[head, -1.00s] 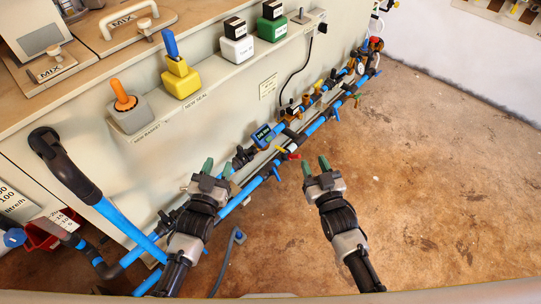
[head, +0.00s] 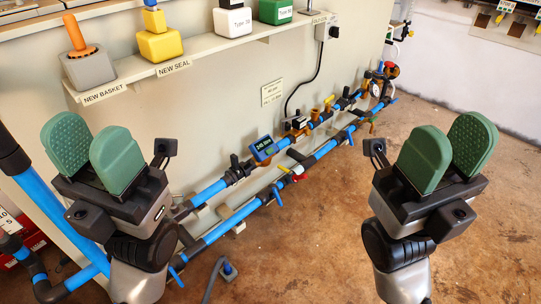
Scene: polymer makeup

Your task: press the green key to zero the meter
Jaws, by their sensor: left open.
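The meter (head: 264,149) is a small blue box with a lit green display, mounted on the upper blue pipe along the wall. Its green key is too small to make out. My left gripper (head: 91,150) is raised at the left, close to the camera, with its two green pads apart and nothing between them. My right gripper (head: 448,151) is raised at the right, also with its green pads apart and empty. Both grippers are well away from the meter, which shows in the space between them.
Blue pipes (head: 328,147) with valves run along the wall. A red-handled valve (head: 291,171) sits below the meter. A shelf (head: 200,48) above holds a grey block with an orange peg (head: 88,66) and yellow, white and green blocks. The floor (head: 330,230) at right is open.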

